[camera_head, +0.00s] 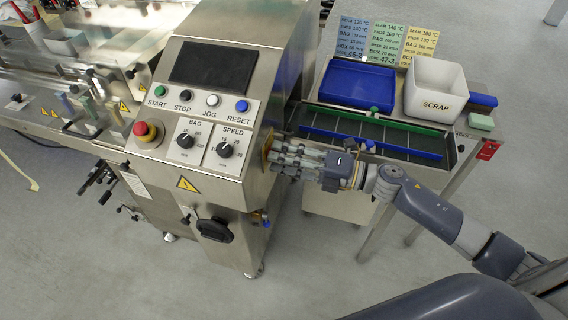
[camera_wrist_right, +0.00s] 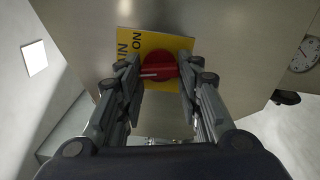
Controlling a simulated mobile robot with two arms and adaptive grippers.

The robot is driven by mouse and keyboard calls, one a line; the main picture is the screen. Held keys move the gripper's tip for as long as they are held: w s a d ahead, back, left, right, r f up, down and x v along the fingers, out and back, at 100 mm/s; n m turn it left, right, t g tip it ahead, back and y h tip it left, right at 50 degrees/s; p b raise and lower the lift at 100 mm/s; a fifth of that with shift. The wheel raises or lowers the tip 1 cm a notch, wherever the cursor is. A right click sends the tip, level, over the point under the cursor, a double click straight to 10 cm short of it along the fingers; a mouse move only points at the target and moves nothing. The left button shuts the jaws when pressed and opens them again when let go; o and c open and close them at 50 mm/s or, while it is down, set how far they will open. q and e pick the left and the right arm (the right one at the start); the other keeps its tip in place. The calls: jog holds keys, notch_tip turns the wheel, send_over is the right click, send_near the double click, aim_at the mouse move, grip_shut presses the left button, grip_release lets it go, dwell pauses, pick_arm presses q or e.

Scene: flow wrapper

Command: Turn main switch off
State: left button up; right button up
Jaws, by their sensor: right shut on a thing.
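The main switch is a round red knob (camera_wrist_right: 158,68) on a yellow plate (camera_wrist_right: 182,43) in the right wrist view. The word ON shows beside the knob, and more lettering is partly covered by a finger. A pale mark on the knob points left in that view. My right gripper (camera_wrist_right: 160,82) has one finger on each side of the knob and is shut on it. In the head view my right gripper (camera_head: 274,154) reaches the right side of the steel machine (camera_head: 225,55); its fingers hide the knob there. My left gripper is in neither view.
The machine's front panel has buttons, two dials and a red emergency stop (camera_head: 148,131). To the right, a side table holds a blue tray (camera_head: 391,91), a white SCRAP bin (camera_head: 436,63) and a conveyor with green and blue rails close behind my right gripper. Open floor lies in front.

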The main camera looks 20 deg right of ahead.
jog(key=shift+f+n+b, duration=0.15)
jog(key=shift+n+b, duration=1.25)
jog(key=shift+n, duration=0.25)
jog(key=shift+f+n+b, duration=0.1)
jog(key=shift+n+b, duration=1.3)
jog(key=shift+n, duration=0.25)
jog(key=o, duration=1.1)
jog(key=shift+c, duration=0.2)
jog(key=shift+r, duration=0.1)
jog(key=v, duration=1.2)
